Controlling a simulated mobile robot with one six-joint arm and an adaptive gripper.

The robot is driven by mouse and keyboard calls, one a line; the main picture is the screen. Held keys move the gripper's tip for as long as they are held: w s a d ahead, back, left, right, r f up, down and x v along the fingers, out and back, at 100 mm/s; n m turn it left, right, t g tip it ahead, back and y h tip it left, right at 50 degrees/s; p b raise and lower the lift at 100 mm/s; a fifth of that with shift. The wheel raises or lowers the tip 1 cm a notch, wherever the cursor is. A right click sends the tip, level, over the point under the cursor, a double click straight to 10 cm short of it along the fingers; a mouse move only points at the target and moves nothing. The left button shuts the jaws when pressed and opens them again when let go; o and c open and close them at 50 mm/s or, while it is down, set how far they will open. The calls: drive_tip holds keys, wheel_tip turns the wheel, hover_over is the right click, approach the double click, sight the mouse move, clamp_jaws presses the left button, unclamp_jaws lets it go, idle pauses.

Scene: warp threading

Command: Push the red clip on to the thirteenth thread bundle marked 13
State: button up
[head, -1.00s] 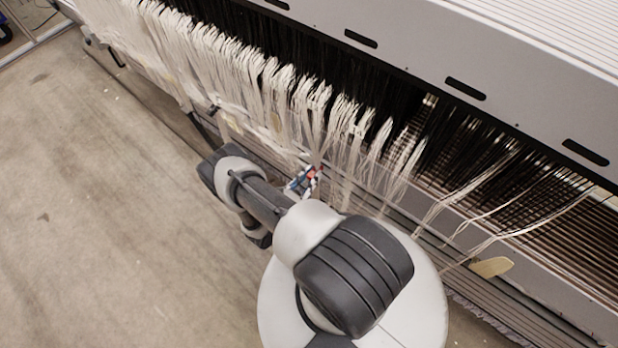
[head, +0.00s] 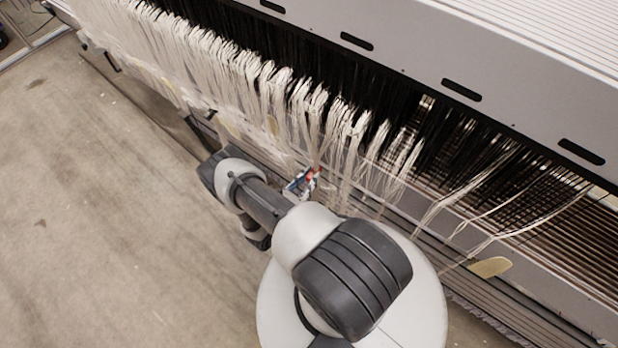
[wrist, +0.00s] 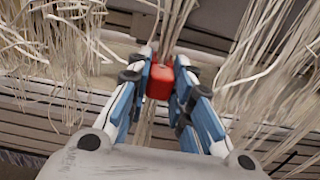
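The red clip (wrist: 160,81) is held between the fingertips of my gripper (wrist: 161,72) in the wrist view. The blue and white fingers are shut on its two sides. A thin strand bundle (wrist: 143,122) runs below the clip in the wrist view; I cannot tell whether the clip is around it. In the head view my gripper (head: 304,181) is small, close to the front of the hanging thread bundles (head: 350,150), with a red spot at its tip. No number 13 can be read, so I cannot tell which bundle is the thirteenth.
The loom frame's pale grey beam (head: 400,62) with dark slots runs diagonally behind the threads. Long loose strands (head: 500,230) spread to the right. A yellowish oval tag (head: 490,267) is at the lower right. The floor (head: 100,220) at left is clear.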

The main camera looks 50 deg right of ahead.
drive_tip(key=o, duration=0.5)
drive_tip(key=shift+d, duration=0.1)
drive_tip(key=shift+o, duration=0.2)
drive_tip(key=o, duration=0.4)
drive_tip(key=shift+s+a, duration=0.2)
drive_tip(key=shift+a, duration=2.1)
drive_tip(key=shift+s+a, duration=0.15)
drive_tip(key=shift+a, duration=2.1)
